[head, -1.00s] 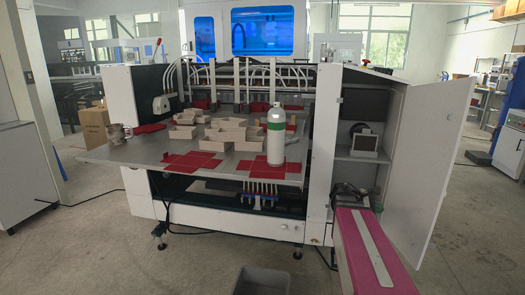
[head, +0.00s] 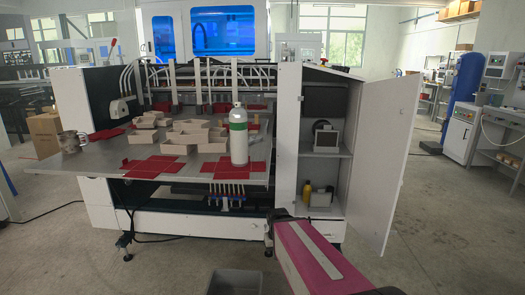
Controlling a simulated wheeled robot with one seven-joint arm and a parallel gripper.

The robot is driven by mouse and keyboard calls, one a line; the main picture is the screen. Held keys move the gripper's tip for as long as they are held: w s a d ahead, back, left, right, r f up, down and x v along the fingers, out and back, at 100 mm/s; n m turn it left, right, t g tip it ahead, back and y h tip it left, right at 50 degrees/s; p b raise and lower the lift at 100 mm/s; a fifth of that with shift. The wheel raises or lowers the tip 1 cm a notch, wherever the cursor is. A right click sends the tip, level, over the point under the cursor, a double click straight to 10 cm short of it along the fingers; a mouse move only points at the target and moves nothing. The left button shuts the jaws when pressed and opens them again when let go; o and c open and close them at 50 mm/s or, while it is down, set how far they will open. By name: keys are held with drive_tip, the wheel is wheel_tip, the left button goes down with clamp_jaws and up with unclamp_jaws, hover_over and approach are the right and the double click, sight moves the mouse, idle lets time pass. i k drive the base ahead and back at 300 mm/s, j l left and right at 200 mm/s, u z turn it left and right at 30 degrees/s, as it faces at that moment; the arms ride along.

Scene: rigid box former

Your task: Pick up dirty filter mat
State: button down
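I cannot make out a filter mat for certain. A small grey square-framed piece (head: 327,139) stands on the upper shelf of the open cabinet, with a dark round part behind it; it may be the filter housing, and whether a mat is in it is too small to tell. My arm, with a magenta link, reaches in from the bottom right. Its far end is low in front of the cabinet, below the shelf. My gripper's fingers are not visible; the arm link seems to hide them, and nothing held shows.
The cabinet door (head: 385,160) stands open to the right. A yellow bottle (head: 307,193) is in the lower compartment. A white-green cylinder (head: 239,137) and beige trays (head: 187,131) are on the machine table (head: 90,163). A grey bin (head: 235,282) is on the floor. Floor at right is clear.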

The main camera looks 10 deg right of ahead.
sight(326, 137)
drive_tip(key=l+u, duration=0.15)
drive_tip(key=l, duration=0.45)
drive_tip(key=k+l+u, duration=0.1)
drive_tip(key=l, duration=0.45)
drive_tip(key=l+u, duration=0.15)
drive_tip(key=l, duration=0.45)
drive_tip(key=k+l+u, duration=0.1)
drive_tip(key=l, duration=0.45)
drive_tip(key=k+l+u, duration=0.15)
drive_tip(key=l, duration=0.4)
drive_tip(key=k+l+u, duration=0.1)
drive_tip(key=l, duration=0.4)
drive_tip(key=k+l+u, duration=0.15)
drive_tip(key=k+l, duration=0.15)
drive_tip(key=l, duration=0.25)
drive_tip(key=k+l+u, duration=0.1)
drive_tip(key=l, duration=0.4)
drive_tip(key=i+j+z, duration=0.15)
drive_tip(key=j, duration=0.25)
drive_tip(key=j+z, duration=0.15)
drive_tip(key=j, duration=0.2)
drive_tip(key=i+j+z, duration=0.15)
drive_tip(key=j, duration=0.25)
